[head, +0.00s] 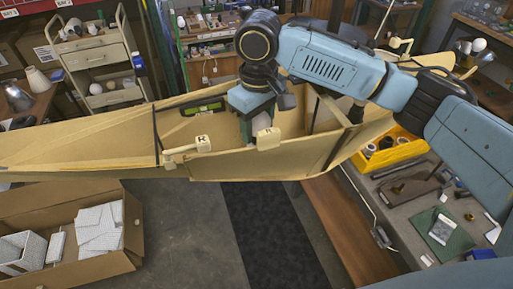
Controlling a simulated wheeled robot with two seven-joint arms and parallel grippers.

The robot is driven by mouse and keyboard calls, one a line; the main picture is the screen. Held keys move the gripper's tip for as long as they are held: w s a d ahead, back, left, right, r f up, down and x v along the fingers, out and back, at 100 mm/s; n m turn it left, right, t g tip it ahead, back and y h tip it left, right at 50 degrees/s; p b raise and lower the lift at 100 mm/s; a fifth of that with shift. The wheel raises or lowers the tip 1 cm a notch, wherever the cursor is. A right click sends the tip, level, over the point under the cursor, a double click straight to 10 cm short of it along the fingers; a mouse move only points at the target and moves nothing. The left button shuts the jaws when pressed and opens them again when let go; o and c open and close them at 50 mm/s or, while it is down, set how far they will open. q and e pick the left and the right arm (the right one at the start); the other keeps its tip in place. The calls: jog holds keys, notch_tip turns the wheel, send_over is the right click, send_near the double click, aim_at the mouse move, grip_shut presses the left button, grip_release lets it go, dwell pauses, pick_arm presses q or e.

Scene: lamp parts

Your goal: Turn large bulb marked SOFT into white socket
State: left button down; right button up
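My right arm comes in from the right, and its gripper (257,121) points down inside a long pale wooden trough (90,147). Its fingers are mostly hidden by the wrist and the trough's near wall, so I cannot tell whether they hold anything. A cream-white block marked R (201,144) sits on the trough's near rim, left of the gripper. A second cream-white block (268,138) sits on that rim just below the gripper. I cannot tell whether either is the white socket. No bulb with a readable SOFT mark shows. My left gripper is out of view.
A green and black tool (203,108) lies inside the trough. A cardboard box (135,228) with white foam stands at lower left. A yellow bin (397,152) and a grey bench (399,215) are at right. A beige cart (98,58) stands at back left. The floor in front is clear.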

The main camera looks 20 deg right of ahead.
jog(key=shift+a+f, duration=0.1)
jog(key=m, duration=0.3)
jog(key=shift+s+m, duration=0.1)
jog(key=shift+m, duration=0.2)
jog(key=m, duration=0.3)
jog(key=shift+a, duration=0.1)
jog(key=m, duration=0.4)
jog(key=shift+s+a+f, duration=0.1)
jog(key=shift+f, duration=0.05)
jog(key=shift+m, duration=1.6)
